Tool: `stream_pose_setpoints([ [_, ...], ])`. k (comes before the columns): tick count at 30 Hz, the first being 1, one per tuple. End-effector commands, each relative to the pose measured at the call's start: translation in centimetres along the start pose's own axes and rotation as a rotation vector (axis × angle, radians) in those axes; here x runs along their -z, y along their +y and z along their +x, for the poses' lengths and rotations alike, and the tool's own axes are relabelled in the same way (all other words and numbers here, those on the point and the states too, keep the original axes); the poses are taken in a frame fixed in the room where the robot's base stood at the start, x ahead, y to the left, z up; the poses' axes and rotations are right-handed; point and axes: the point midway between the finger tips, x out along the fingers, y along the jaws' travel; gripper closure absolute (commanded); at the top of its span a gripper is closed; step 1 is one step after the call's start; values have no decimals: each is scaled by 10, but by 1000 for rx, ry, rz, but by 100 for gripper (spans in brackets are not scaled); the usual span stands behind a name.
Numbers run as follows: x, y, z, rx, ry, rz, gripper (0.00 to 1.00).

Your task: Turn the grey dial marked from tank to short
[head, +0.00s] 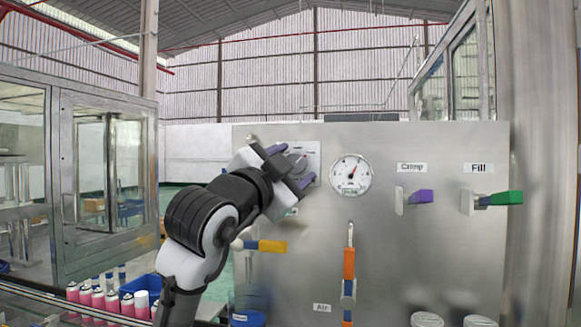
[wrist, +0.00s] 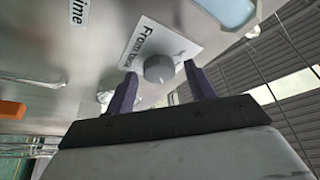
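The grey dial (wrist: 159,68) is a round knob on a white plate (wrist: 150,38) lettered "From tank" in the wrist view; any "short" marking is not readable. In the head view the plate (head: 313,150) shows behind my gripper (head: 293,168), which covers much of the dial. My gripper (wrist: 160,88) is open, with its two dark purple fingers apart. In the wrist view one fingertip is left of the dial and the other right of it. I cannot tell whether either finger touches it.
A round gauge (head: 350,174) is close to the right of the plate. A yellow handle (head: 271,246), an orange valve handle (head: 349,263), a purple Crimp handle (head: 421,196) and a green Fill handle (head: 508,198) stick out from the grey panel (head: 450,260). Pink cans (head: 98,300) stand lower left.

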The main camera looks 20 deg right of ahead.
Motion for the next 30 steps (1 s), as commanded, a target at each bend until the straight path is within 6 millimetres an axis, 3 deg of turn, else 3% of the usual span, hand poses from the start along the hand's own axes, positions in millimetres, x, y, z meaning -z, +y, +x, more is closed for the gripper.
stream_pose_setpoints([
  [11, -1, 1, -6, 1, 0, -1, 45],
  [14, -3, 2, -20, 3, 0, -1, 45],
  [24, -3, 3, -96, 4, 0, 1, 45],
  [30, -2, 2, -127, 1, 0, 0, 45],
])
